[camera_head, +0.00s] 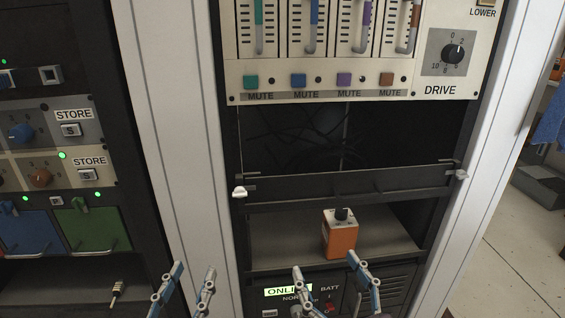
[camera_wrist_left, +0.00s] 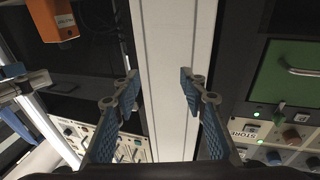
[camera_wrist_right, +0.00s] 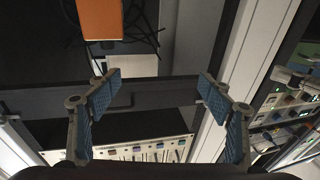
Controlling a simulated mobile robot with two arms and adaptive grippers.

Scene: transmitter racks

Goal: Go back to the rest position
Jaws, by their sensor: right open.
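My left gripper (camera_head: 194,272) is at the bottom of the head view, in front of the white post (camera_head: 175,130) between two racks. In the left wrist view its fingers (camera_wrist_left: 160,82) stand apart with nothing between them, so it is open and empty. My right gripper (camera_head: 326,267) is at the bottom middle of the head view, in front of the rack below the orange box. In the right wrist view its fingers (camera_wrist_right: 158,82) are wide apart and empty. Both arms' links are mostly out of the head view.
An orange box (camera_head: 341,238) with a dark knob stands on a shelf (camera_head: 280,235) in the middle rack. A dark rail (camera_head: 345,185) crosses the opening above it. A panel with sliders (camera_head: 350,85) is above. A lit "ONLINE" display (camera_head: 288,291) is below. Floor shows at right (camera_head: 510,250).

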